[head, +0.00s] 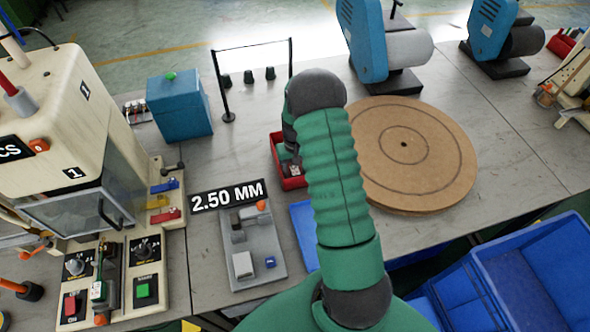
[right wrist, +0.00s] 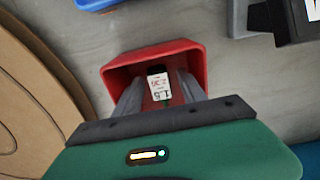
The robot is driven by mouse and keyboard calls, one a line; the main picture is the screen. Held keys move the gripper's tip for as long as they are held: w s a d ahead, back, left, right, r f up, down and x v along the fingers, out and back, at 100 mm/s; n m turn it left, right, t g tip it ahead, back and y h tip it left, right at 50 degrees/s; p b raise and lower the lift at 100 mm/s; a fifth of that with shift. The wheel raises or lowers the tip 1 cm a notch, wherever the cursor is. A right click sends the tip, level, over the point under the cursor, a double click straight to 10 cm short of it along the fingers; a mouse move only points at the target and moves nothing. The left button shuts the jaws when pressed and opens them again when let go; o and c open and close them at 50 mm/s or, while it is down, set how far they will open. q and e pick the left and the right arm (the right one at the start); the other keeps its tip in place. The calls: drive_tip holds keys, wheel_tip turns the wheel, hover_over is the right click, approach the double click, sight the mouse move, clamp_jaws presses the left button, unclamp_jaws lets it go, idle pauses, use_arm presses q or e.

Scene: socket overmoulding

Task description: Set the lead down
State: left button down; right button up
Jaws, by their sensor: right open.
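My right gripper (right wrist: 157,88) is open, with its two grey fingers reaching down into a small red bin (right wrist: 118,72). A white piece with black and red print (right wrist: 158,84) lies between the fingers, with a gap on each side. A little green shows at its lower end; I cannot tell whether it is the lead. In the head view the red bin (head: 290,183) is partly hidden by my green right arm, and the white piece shows small inside it. No cord can be made out. My left gripper is not in view.
A round brown board (head: 440,150) lies right of the bin. A grey fixture (head: 262,262) with a "2.50 MM" sign (head: 227,196) stands to the left, near a cream press (head: 60,110). A blue box (head: 180,105) stands behind; blue crates (head: 530,270) are at front right.

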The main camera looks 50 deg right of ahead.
wheel_tip(320, 180, up, 12)
drive_tip(key=a+r+n+t, duration=0.15)
drive_tip(key=a+n, duration=0.25)
drive_tip(key=a, duration=1.4)
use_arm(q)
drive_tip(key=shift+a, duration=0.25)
use_arm(e)
drive_tip(key=s+a+n+t, duration=0.1)
drive_tip(key=s+a+n, duration=0.2)
drive_tip(key=a, duration=0.9)
drive_tip(key=s+r, duration=0.1)
drive_tip(key=s, duration=0.2)
drive_tip(key=shift+a, duration=0.15)
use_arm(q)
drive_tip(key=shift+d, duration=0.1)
use_arm(e)
drive_tip(key=shift+f, duration=0.1)
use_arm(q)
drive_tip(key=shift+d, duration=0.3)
use_arm(e)
drive_tip(key=shift+s+d, duration=0.1)
drive_tip(key=shift+d, duration=0.25)
